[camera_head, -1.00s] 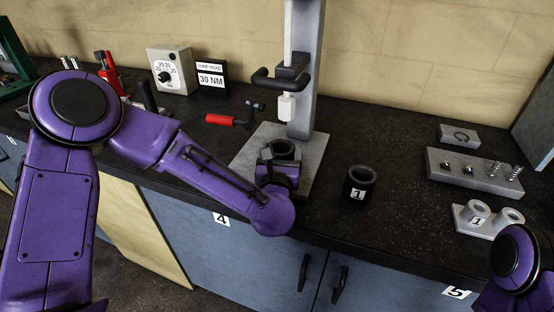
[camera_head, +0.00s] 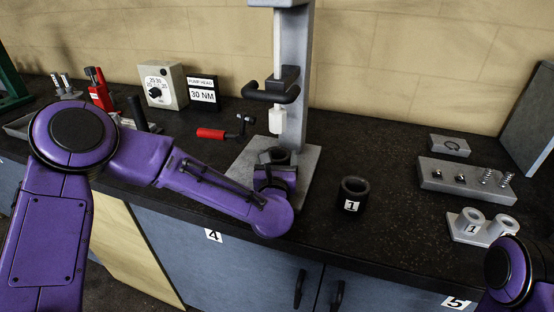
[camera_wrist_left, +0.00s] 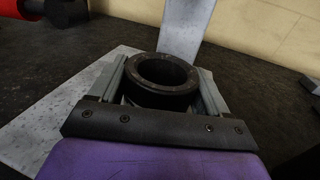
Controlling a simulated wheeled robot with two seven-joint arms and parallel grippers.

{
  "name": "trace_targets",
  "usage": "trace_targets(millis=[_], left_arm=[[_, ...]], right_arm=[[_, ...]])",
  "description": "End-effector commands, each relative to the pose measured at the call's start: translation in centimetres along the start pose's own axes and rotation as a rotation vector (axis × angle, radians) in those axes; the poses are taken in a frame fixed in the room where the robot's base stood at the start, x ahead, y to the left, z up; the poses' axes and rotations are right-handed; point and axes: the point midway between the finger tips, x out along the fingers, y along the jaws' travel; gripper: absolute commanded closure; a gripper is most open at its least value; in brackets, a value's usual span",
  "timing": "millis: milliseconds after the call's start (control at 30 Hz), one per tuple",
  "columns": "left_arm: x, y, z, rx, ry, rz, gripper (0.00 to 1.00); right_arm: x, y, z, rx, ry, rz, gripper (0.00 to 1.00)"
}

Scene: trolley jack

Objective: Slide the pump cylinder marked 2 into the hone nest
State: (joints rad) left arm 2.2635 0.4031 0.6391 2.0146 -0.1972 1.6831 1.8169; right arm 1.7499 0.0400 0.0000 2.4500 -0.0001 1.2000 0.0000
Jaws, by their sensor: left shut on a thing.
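A dark, open-topped pump cylinder (camera_head: 281,156) stands upright over the grey base plate (camera_head: 305,180) of the hone stand, below its white hone head (camera_head: 277,122). My left gripper (camera_head: 275,170) is shut on it. In the left wrist view the two grey fingers flank the cylinder (camera_wrist_left: 163,72), whose bore shows from above. Its number is not visible. The nest is hidden behind the cylinder and gripper, so I cannot tell whether the cylinder is seated in it. Another dark cylinder, marked 1 (camera_head: 354,194), stands upright on the bench to the right. My right gripper is out of view.
The hone's grey column (camera_head: 296,75) and black handle (camera_head: 272,94) rise above the held cylinder. A red-handled tool (camera_head: 212,133) lies at left. A grey holder marked 1 (camera_head: 467,232) and a parts block (camera_head: 465,178) are at right. Bench around cylinder 1 is clear.

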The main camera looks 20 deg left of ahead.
Motion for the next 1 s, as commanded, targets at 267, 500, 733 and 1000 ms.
trace_targets(millis=[267, 500, 733, 1000], left_arm=[[0.0, 0.0, 0.1, -0.001, -0.002, 0.0, 0.0], [-2.0, -0.1, -0.3, -0.001, 0.001, -0.004, 0.0], [-7.6, -0.1, -0.3, -0.001, -0.004, -0.005, 0.0], [-10.6, 0.0, 0.1, -0.001, -0.004, -0.001, 0.0]], right_arm=[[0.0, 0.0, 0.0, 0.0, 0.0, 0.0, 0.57], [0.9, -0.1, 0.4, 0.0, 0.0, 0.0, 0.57], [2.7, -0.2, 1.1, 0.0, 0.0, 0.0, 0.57], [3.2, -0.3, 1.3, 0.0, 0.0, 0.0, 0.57]])
